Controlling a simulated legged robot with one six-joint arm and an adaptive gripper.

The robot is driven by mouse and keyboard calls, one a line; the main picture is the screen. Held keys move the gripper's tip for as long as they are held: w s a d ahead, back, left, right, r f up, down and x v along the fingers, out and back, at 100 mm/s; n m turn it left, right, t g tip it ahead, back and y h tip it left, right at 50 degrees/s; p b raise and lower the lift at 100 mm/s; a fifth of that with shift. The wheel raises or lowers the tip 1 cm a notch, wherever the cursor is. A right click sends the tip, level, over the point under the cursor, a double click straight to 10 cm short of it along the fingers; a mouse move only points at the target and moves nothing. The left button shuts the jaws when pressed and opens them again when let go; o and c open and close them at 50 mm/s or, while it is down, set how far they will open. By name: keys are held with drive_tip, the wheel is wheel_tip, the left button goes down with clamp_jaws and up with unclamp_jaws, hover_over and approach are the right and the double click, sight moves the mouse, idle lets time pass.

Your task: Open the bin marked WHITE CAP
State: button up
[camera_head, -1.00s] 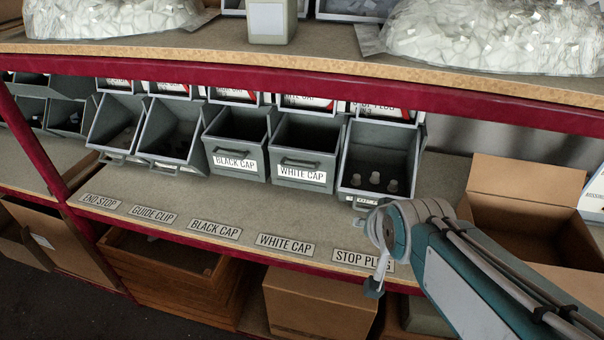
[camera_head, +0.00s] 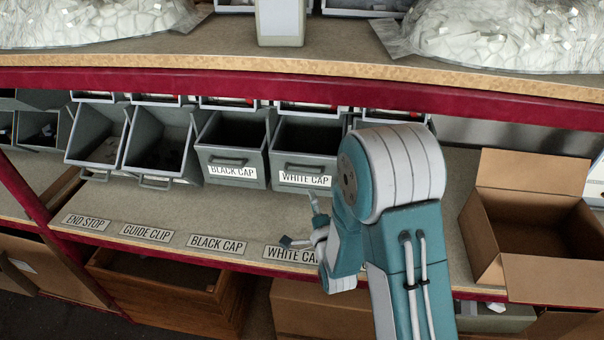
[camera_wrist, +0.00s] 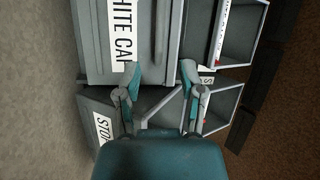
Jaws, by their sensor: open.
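The WHITE CAP bin (camera_head: 303,160) is a grey bin on the shelf, standing upright, with a handle above its white label (camera_head: 305,180). It also shows in the wrist view (camera_wrist: 98,45), turned sideways, with its label (camera_wrist: 122,35) partly cut off. My gripper (camera_head: 299,222) is open and empty, in front of and below the label, above the shelf's front edge. In the wrist view my two fingers (camera_wrist: 160,70) are spread at the edge of the bin's front. Whether they touch it cannot be told.
The BLACK CAP bin (camera_head: 232,150) stands upright to the left. The GUIDE CLIP bin (camera_head: 160,150) and END STOP bin (camera_head: 98,140) are tilted forward. The STOP PLUG bin (camera_wrist: 95,110) is tilted in the wrist view, hidden behind my arm in the head view. An open cardboard box (camera_head: 540,225) stands right.

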sight(303, 174)
drive_tip(key=shift+m+t+y, duration=0.3)
drive_tip(key=shift+m+t, duration=0.1)
drive_tip(key=x, duration=0.6)
drive_tip(key=f+x, duration=0.1)
drive_tip(key=x, duration=0.2)
drive_tip(key=shift+w+a, duration=0.2)
drive_tip(key=shift+a, duration=0.1)
drive_tip(key=shift+w+r, duration=0.1)
drive_tip(key=shift+w, duration=0.15)
drive_tip(key=shift+d, duration=0.1)
